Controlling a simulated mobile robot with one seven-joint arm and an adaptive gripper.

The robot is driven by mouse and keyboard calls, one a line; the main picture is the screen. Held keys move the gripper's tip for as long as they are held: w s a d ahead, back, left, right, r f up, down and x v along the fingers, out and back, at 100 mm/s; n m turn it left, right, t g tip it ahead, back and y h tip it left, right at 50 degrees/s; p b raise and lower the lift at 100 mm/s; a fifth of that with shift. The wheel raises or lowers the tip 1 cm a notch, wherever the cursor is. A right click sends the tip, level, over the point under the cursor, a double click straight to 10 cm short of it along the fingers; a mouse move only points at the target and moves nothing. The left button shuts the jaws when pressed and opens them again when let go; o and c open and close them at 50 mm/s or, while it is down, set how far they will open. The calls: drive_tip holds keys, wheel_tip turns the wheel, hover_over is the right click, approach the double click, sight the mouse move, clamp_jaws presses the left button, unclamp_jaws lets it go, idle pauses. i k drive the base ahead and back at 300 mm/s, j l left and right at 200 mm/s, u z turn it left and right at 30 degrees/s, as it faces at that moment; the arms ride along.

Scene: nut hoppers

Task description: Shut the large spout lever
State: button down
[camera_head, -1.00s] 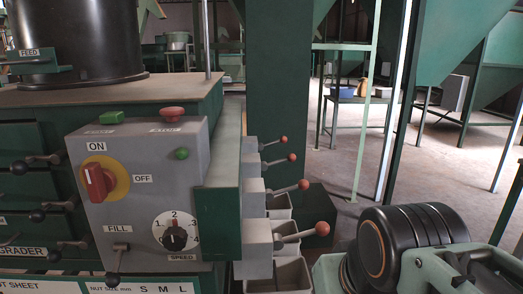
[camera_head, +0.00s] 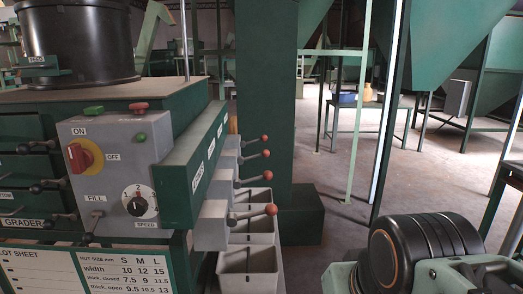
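Several spout levers with red ball knobs stick out to the right from grey spout blocks along the side of the grader. The nearest lever (camera_head: 252,213) is the biggest in view. Behind it are a second lever (camera_head: 252,179), a third lever (camera_head: 253,156) and a far lever (camera_head: 252,141). White labels on the green beam (camera_head: 196,168) above them are too small and slanted to read, so I cannot tell which spout is the large one. All levers point right at slight upward angles. My gripper is out of view; only a black and green part of my arm shows at lower right.
Grey bins (camera_head: 247,260) stand below the spouts. The control box (camera_head: 110,170) with red switch and dial is at left, above a lot sheet (camera_head: 95,272). A green post (camera_head: 264,90) with a dark green base block (camera_head: 300,212) stands behind the levers. Open floor lies right.

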sight(264, 138)
drive_tip(key=l, duration=0.4)
drive_tip(key=k+l, duration=0.15)
drive_tip(key=l, duration=0.2)
drive_tip(key=i+l, duration=0.1)
drive_tip(key=l, duration=0.3)
drive_tip(key=i+l+u, duration=0.1)
drive_tip(key=l, duration=0.3)
drive_tip(key=i+l, duration=0.55)
drive_tip(key=i+j, duration=0.15)
drive_tip(key=i, duration=0.25)
drive_tip(key=i+j+u, duration=0.1)
drive_tip(key=i, duration=0.25)
drive_tip(key=i+j, duration=0.2)
drive_tip(key=i, duration=0.2)
drive_tip(key=l, duration=0.3)
drive_tip(key=j, duration=0.3)
